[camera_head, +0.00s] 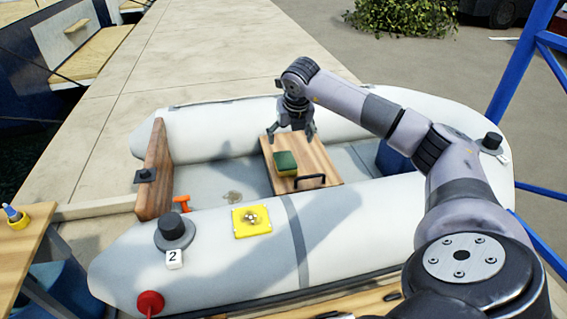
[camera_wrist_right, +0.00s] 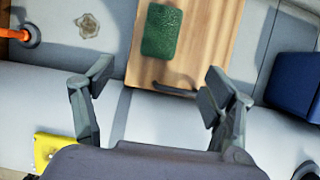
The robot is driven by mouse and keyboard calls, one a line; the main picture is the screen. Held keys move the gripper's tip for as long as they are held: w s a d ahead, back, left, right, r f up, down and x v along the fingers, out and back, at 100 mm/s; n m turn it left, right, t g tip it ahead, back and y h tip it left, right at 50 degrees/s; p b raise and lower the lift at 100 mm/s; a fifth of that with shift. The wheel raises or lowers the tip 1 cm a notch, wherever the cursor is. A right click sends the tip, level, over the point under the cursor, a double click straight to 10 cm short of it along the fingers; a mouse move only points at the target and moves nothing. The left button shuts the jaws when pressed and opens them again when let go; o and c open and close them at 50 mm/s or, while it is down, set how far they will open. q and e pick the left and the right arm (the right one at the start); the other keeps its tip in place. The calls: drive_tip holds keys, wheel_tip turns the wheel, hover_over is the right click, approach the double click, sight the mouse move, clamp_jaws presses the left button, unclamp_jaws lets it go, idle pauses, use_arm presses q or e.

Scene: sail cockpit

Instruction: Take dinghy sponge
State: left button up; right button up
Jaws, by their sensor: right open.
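The dinghy sponge (camera_head: 286,163) has a green top and a yellow underside. It lies on the wooden thwart (camera_head: 316,164) across the inflatable dinghy, beside a dark handle. In the right wrist view the green sponge (camera_wrist_right: 162,31) shows ahead of the fingers, on the wooden board (camera_wrist_right: 200,62). My right gripper (camera_head: 291,138) is open and empty, above the thwart's far end and apart from the sponge. Its two fingers also show in the right wrist view (camera_wrist_right: 150,85), spread wide. My left gripper does not show.
The dinghy's grey tubes (camera_head: 345,222) surround the thwart. The dark handle (camera_head: 309,182) stands at the thwart's near edge. A yellow patch (camera_head: 252,221), a red knob (camera_head: 150,303) and a wooden transom (camera_head: 154,172) are nearby. A blue box (camera_head: 392,160) sits right of the thwart.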

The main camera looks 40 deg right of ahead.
approach(286, 162)
drive_tip(key=b+x, duration=0.1)
drive_tip(key=x, duration=0.4)
drive_tip(key=shift+w+a+f, duration=0.1)
drive_tip(key=shift+w+a, duration=0.05)
drive_tip(key=shift+w, duration=0.1)
drive_tip(key=x, duration=0.3)
drive_tip(key=shift+d+f, duration=0.25)
drive_tip(key=shift+f, duration=0.05)
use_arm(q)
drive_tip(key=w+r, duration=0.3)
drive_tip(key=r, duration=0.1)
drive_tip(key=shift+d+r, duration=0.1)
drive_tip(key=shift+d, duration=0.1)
use_arm(e)
drive_tip(key=shift+w+d+f, duration=0.15)
drive_tip(key=shift+w+f, duration=0.1)
drive_tip(key=shift+f, duration=0.15)
drive_tip(key=shift+c, duration=0.5)
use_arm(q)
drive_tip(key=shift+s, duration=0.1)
use_arm(e)
drive_tip(key=c, duration=0.7)
